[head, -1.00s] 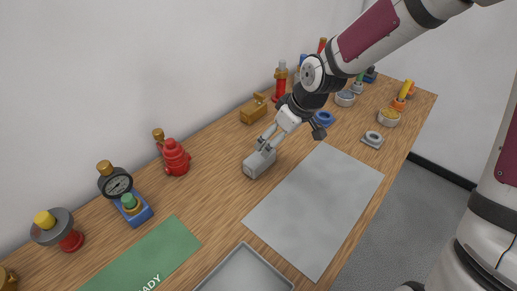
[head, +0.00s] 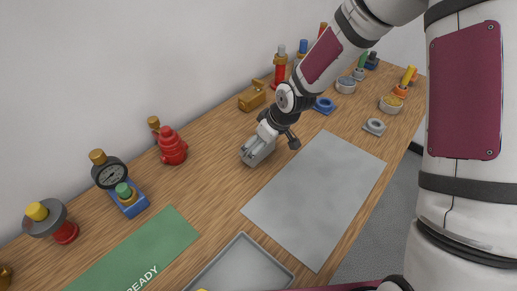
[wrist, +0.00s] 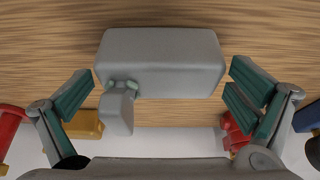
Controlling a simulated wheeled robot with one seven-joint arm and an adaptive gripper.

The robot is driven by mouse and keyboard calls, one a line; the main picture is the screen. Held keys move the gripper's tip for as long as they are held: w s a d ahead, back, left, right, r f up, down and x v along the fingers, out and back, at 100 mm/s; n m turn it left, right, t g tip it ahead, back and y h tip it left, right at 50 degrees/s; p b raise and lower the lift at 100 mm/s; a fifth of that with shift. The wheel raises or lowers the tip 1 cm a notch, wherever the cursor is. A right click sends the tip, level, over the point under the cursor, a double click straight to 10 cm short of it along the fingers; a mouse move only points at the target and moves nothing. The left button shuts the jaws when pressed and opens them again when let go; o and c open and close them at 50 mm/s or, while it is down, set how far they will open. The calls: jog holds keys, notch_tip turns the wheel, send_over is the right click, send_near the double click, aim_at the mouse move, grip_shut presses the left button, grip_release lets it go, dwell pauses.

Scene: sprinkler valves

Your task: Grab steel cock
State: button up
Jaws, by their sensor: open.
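The steel cock is a grey block with a short grey lever. In the head view the steel cock (head: 256,154) lies on the wooden table, left of the grey mat, partly hidden by my gripper (head: 268,136). In the wrist view the steel cock (wrist: 165,62) lies crosswise ahead of my open gripper (wrist: 163,78). One teal-padded finger is near each end of the block. The lever points toward the palm. Gaps show between the pads and the block, and nothing is held.
A red hydrant-shaped valve (head: 172,147) and a brass piece (head: 252,97) stand near the wall. A grey mat (head: 315,195), a grey tray (head: 240,270) and a green READY mat (head: 140,255) lie in front. Several other fittings crowd the far end.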

jog(key=shift+x, duration=1.15)
jog(key=c, duration=1.6)
jog(key=shift+c, duration=0.2)
jog(key=shift+r, duration=0.1)
